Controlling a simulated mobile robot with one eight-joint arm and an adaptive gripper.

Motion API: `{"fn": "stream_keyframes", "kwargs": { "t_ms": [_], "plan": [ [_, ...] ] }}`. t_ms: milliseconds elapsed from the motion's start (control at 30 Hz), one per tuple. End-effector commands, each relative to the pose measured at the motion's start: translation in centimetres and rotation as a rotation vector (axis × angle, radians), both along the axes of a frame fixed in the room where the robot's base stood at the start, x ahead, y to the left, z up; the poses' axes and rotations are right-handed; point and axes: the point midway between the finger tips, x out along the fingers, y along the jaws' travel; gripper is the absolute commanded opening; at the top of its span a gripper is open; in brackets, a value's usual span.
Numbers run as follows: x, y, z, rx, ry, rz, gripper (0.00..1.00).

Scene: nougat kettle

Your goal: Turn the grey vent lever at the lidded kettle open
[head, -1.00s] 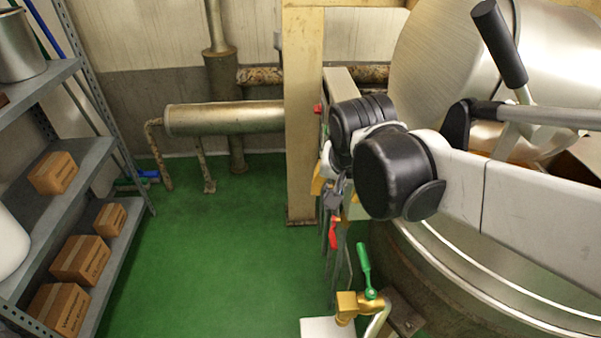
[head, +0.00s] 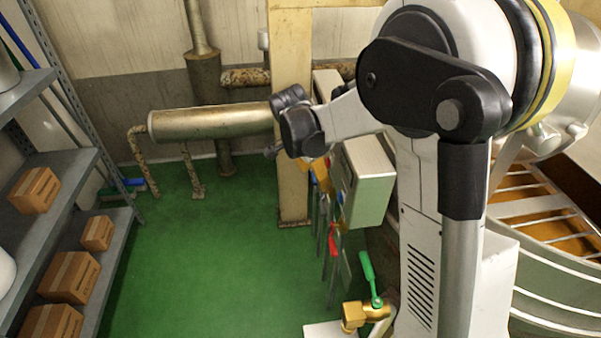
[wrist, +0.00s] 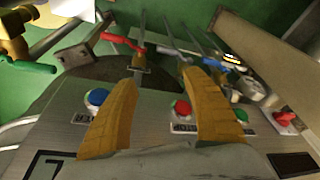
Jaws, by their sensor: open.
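My gripper (wrist: 163,80) is open and empty, with its two mustard-yellow fingers over the face of a control box (wrist: 55,135) in the wrist view. In the head view its fingers (head: 319,172) show small beside the control box, partly hidden by my wrist. At the right of the head view an open kettle (head: 560,262) shows a grid over orange-brown contents. My arm covers much of that side, and I cannot tell the lidded kettle apart there.
A brass valve with a green handle (head: 369,278) stands low. Shelving (head: 60,190) is left; green floor (head: 210,260) is clear between.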

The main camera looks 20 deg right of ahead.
Motion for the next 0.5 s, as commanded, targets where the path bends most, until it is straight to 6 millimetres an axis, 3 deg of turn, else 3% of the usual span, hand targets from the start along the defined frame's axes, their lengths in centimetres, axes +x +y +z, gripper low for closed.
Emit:
{"fn": "stream_keyframes", "kwargs": {
  "t_ms": [33,200,300,500],
  "plan": [
    [1.3,-0.3,-1.7,-0.011,0.008,-0.081,0.58],
    [3.3,-1.4,-6.7,-0.056,0.018,-0.324,0.58],
    [3.7,-1.7,-8.7,-0.077,0.016,-0.412,0.58],
    [3.8,-2.2,-10.7,-0.092,0.015,-0.477,0.58]
  ]
}}
